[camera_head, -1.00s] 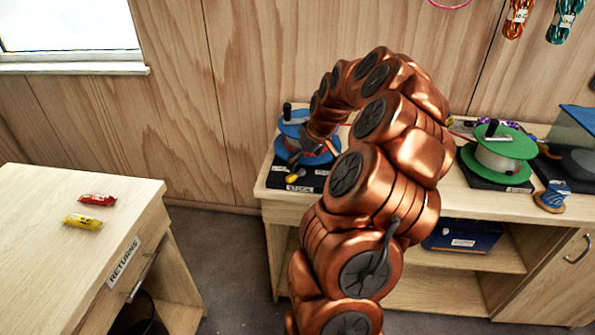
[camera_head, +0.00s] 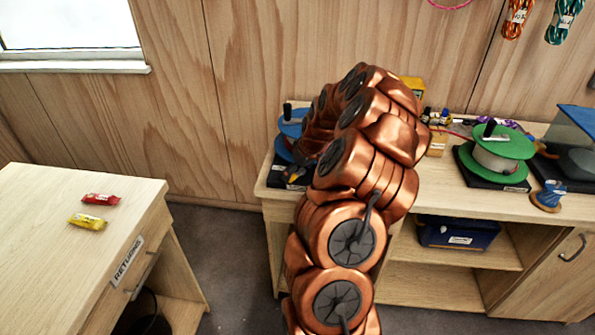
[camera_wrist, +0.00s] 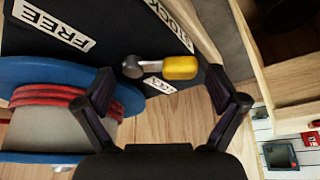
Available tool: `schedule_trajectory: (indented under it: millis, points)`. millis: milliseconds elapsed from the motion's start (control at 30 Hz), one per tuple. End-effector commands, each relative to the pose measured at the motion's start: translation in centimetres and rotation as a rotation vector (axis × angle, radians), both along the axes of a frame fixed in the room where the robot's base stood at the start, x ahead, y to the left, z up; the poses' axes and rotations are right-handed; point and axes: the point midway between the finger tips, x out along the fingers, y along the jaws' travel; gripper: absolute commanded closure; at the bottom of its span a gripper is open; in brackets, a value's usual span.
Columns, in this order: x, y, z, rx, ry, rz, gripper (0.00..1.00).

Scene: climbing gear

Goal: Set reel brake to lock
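The blue reel (camera_head: 291,122) stands on a black base at the left end of the bench, partly hidden by my arm. In the wrist view the reel (camera_wrist: 40,76), wound with red rope, is at left. Its black base (camera_wrist: 120,28) carries a FREE label (camera_wrist: 50,24), a LOCK label (camera_wrist: 170,22) and a third label, hard to read. The brake lever (camera_wrist: 181,67) has a yellow grip and a grey rounded end; it points right in the wrist view. My gripper (camera_wrist: 161,84) is open and empty, the lever showing between its fingertips. Contact cannot be told.
A green reel (camera_head: 508,143) stands farther right on the bench, with small bottles and a yellow box (camera_head: 411,86) between. A blue bin (camera_head: 458,233) sits on the shelf below. The returns table (camera_head: 60,255) at left holds red and yellow packets. Floor between them is clear.

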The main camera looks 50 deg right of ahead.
Motion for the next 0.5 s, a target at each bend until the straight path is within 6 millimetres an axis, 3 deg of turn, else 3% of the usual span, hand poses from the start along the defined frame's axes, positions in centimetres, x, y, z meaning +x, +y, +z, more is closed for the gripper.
schedule_trajectory:
  millis: [67, 400, 500]
  points:
    - [-0.01, 0.00, 0.01, 0.000, 0.000, 0.000, 0.18]
    - [-0.01, 0.01, 0.02, 0.000, 0.000, 0.000, 0.53]
    - [-0.01, 0.00, -0.04, 0.000, 0.000, -0.002, 0.54]
